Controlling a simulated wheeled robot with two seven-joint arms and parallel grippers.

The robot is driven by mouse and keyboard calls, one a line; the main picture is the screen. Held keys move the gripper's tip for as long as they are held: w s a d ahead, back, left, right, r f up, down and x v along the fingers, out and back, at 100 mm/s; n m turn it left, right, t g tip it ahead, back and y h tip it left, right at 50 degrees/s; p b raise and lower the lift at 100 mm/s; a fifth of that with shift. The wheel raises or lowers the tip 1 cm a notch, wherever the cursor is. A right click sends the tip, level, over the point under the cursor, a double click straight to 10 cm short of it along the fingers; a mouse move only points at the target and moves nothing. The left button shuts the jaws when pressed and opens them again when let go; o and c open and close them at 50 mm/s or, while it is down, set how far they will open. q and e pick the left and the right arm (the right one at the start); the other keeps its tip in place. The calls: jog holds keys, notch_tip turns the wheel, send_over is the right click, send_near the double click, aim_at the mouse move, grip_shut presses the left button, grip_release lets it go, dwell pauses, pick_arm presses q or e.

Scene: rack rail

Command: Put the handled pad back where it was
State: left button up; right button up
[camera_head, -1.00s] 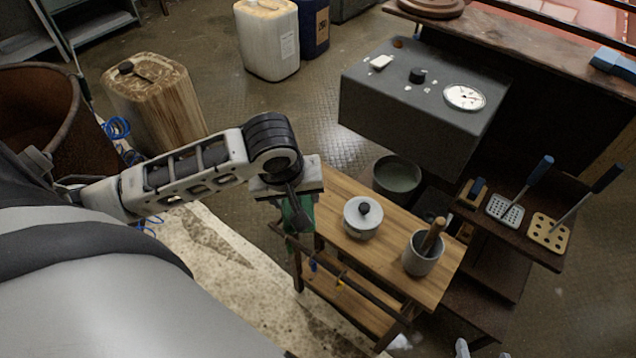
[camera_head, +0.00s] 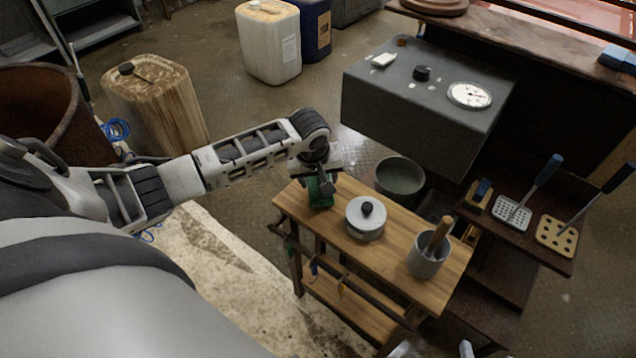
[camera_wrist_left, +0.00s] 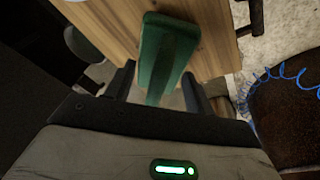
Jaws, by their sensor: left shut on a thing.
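My left gripper (camera_head: 320,178) is shut on a green handled pad (camera_head: 321,194), over the far left end of a small wooden table (camera_head: 395,228). In the left wrist view the pad (camera_wrist_left: 165,55) is a long green block over the wooden top, between the two dark fingers of the gripper (camera_wrist_left: 157,90). I cannot tell whether the pad touches the table top.
A lidded white pot (camera_head: 366,222) stands close to the right of the pad. A grey mortar with pestle (camera_head: 428,258) is farther right. A rail (camera_head: 335,278) with small hooks runs along the table's front. A grey box (camera_head: 420,110) stands behind.

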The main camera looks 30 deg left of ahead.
pick_arm(q)
jog(key=shift+s+f, duration=0.1)
jog(key=shift+f, duration=0.7)
jog(key=o, duration=0.9)
